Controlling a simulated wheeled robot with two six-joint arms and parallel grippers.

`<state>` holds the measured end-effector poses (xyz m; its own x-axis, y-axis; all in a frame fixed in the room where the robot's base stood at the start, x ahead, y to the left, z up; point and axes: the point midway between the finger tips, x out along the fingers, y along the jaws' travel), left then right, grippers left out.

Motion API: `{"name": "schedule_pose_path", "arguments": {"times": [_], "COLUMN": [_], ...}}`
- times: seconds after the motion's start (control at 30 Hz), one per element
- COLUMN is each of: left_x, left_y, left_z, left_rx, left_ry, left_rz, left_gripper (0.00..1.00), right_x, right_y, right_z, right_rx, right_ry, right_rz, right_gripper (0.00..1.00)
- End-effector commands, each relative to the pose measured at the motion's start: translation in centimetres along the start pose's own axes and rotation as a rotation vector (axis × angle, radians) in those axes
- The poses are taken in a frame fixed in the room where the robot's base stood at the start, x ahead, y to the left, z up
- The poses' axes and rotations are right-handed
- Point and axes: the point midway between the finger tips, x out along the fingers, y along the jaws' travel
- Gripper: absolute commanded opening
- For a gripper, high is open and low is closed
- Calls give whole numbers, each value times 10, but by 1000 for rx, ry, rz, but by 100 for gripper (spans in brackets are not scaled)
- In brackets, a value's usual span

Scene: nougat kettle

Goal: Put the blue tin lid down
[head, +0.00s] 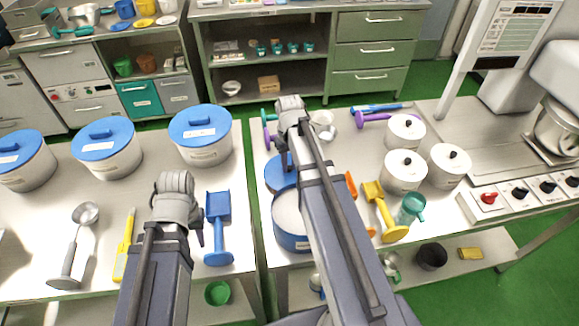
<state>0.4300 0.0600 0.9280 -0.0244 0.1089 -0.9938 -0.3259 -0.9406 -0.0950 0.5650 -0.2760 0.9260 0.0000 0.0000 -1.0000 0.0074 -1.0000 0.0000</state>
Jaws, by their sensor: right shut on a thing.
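Several white tins with blue lids (201,135) stand on the left table. A hob with knobs (520,193) is at the far right.

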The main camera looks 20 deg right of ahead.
Motion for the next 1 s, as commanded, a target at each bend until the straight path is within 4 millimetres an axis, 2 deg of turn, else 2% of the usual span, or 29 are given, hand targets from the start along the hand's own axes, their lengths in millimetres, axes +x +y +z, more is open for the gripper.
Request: {"name": "schedule_pose_path", "arguments": {"times": [0.2, 0.23, 0.5, 0.77, 1.0], "left_x": [4, 4, 3, 2, -9], "left_y": [0, 0, 0, 0, -1], "left_z": [0, 0, 0, 0, 0], "left_rx": [0, 0, 0, 0, 0], "left_ry": [0, 0, 0, 0, 0], "left_rz": [0, 0, 0, 0, 0], "left_gripper": [38, 38, 38, 38, 38], "right_x": [4, 4, 3, 2, -9], "right_y": [0, 0, 0, 0, 0], "right_z": [0, 0, 0, 0, 0], "right_rx": [0, 0, 0, 0, 0], "right_ry": [0, 0, 0, 0, 0], "right_rz": [0, 0, 0, 0, 0], "right_gripper": [0, 27, 55, 55, 55]}}
